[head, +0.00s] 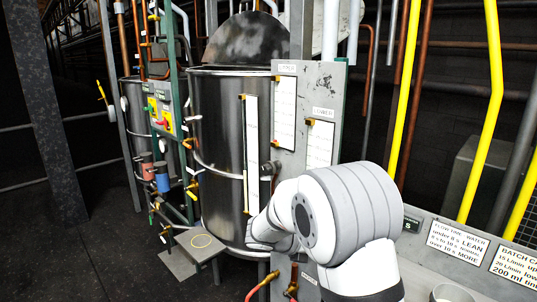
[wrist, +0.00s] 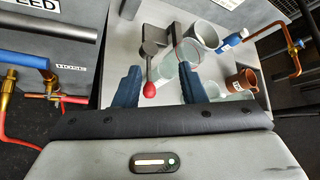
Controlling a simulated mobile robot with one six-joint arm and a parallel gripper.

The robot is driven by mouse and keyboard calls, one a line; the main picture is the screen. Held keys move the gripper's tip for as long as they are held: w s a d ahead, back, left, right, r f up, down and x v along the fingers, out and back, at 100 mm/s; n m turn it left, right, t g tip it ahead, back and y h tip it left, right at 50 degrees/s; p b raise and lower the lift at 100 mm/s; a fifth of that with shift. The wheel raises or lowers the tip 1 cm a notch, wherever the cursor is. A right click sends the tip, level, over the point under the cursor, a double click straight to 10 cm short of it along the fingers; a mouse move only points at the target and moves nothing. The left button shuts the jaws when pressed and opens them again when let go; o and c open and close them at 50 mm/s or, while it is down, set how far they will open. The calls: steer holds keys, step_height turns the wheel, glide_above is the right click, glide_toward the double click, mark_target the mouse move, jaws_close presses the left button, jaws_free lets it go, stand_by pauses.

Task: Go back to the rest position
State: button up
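My gripper (wrist: 160,70) shows in the wrist view as two dark blue fingers standing well apart. No object is clearly held between them. A clear glass vessel (wrist: 176,68) shows beyond the fingertips, near the right finger; I cannot tell how far off it is. A lever with a red ball (wrist: 149,90) shows between the fingers, farther down. In the head view my white arm reaches over the bench toward the vat, and my gripper is hidden behind it.
A steel vat (head: 218,140) and a grey panel (head: 328,85) with white charts stand before my arm. A bench (head: 425,262) with signs is at right. Red hoses are at left.

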steer(key=s+d+r+m+g+y, duration=0.2)
steer(key=s+r+m+y, duration=0.1)
steer(key=s+m, duration=0.5)
steer(key=s+d+r+m+g+y, duration=0.1)
steer(key=s+d+r+m+y, duration=0.15)
steer(key=s+m, duration=0.55)
steer(key=s+a+m+y, duration=0.2)
steer(key=s+m, duration=0.4)
steer(key=m, duration=0.1)
steer(key=s+a+m+t+y, duration=0.1)
steer(key=s+m+y, duration=0.2)
steer(key=s+m, duration=0.4)
steer(key=shift+a+r+t, duration=0.3)
steer(key=shift+a+r, duration=0.1)
